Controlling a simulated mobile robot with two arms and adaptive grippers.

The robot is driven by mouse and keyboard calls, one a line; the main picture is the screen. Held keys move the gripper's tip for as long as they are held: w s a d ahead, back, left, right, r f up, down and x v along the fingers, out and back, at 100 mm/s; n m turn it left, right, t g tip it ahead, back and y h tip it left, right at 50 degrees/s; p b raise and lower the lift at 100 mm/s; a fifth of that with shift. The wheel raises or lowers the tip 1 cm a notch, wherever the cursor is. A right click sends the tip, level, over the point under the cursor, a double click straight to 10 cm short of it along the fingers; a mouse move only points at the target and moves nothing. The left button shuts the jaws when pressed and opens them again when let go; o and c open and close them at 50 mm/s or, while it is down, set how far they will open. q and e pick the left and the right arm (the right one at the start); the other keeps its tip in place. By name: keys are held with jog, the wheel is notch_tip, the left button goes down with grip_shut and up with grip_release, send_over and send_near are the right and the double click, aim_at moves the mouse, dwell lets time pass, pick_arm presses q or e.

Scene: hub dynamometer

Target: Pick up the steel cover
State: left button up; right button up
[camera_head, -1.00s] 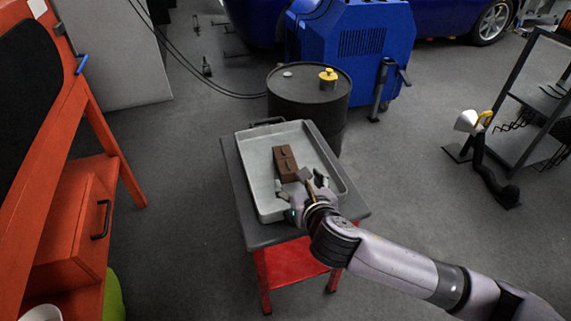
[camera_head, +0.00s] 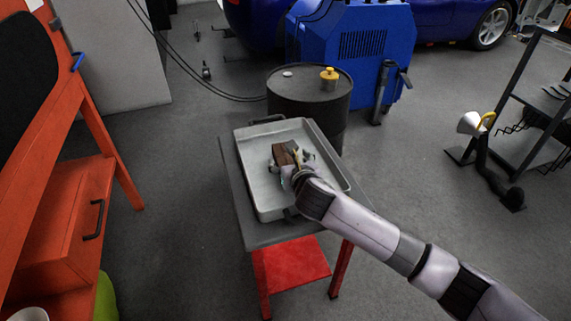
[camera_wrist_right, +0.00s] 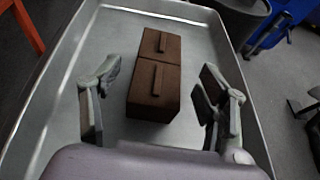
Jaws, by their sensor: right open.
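Two brown blocks lie end to end in the grey metal tray (camera_head: 258,195); each has a raised ridge on top. The wrist view shows the near block (camera_wrist_right: 153,98) and the far block (camera_wrist_right: 160,45). Nothing I see is clearly marked as the steel cover; I cannot tell whether these blocks are it. My right gripper (camera_head: 288,160) is over the blocks and partly hides them in the head view. In the wrist view its open fingers (camera_wrist_right: 160,75) stand on either side of the near block, with gaps on both sides. My left gripper is not in view.
The tray rests on a cart with a red lower shelf (camera_head: 292,265). A black barrel (camera_head: 308,103) stands behind it, with a yellow-capped item (camera_head: 329,79) and a small pale disc (camera_head: 287,74) on top. An orange bench (camera_head: 75,215) stands at left. The tray floor around the blocks is clear.

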jog(key=shift+x, duration=0.95)
jog(key=shift+r, duration=0.1)
jog(key=c, duration=1.6)
